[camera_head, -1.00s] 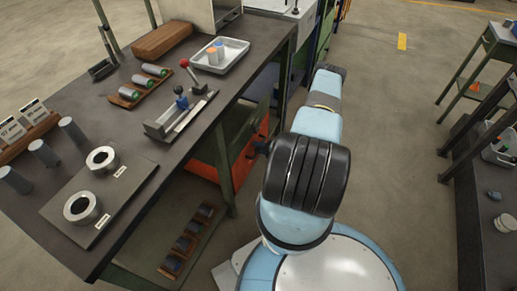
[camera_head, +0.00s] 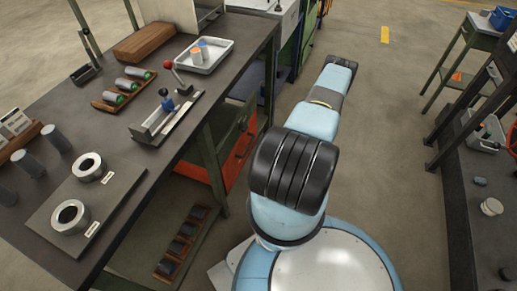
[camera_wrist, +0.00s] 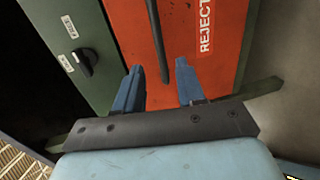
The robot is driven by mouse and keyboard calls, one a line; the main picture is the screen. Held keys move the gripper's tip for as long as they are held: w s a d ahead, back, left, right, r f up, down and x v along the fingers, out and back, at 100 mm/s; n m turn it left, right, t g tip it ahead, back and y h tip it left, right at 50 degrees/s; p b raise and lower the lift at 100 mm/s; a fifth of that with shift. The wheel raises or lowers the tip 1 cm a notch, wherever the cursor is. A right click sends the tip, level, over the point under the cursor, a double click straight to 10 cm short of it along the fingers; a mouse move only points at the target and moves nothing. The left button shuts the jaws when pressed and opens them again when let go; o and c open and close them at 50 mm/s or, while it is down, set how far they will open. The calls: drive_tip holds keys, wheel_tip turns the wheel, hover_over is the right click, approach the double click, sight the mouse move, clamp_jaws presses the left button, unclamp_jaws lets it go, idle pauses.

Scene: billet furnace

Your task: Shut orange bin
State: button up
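The orange bin (camera_head: 238,154) shows under the left workbench in the head view, partly hidden by the bench top and a leg. In the wrist view its orange front (camera_wrist: 205,60) fills the upper middle and carries a white REJECT label. A dark bar-like handle (camera_wrist: 157,40) runs down that front. My gripper (camera_wrist: 158,82) is open, with its two blue fingers apart and nothing between the tips. The handle's lower end lies between the fingers in the picture; I cannot tell whether they touch it. How far the bin stands open is unclear.
A green panel with a black knob (camera_wrist: 84,62) is left of the orange front. The workbench (camera_head: 150,160) bears a white tray (camera_head: 205,58), a red-knobbed lever fixture and metal rings. A rack of dark blocks sits on its lower shelf. Open floor (camera_head: 385,130) lies to the right.

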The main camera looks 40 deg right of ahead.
drive_tip(key=shift+v, duration=1.3)
drive_tip(key=shift+s, duration=0.1)
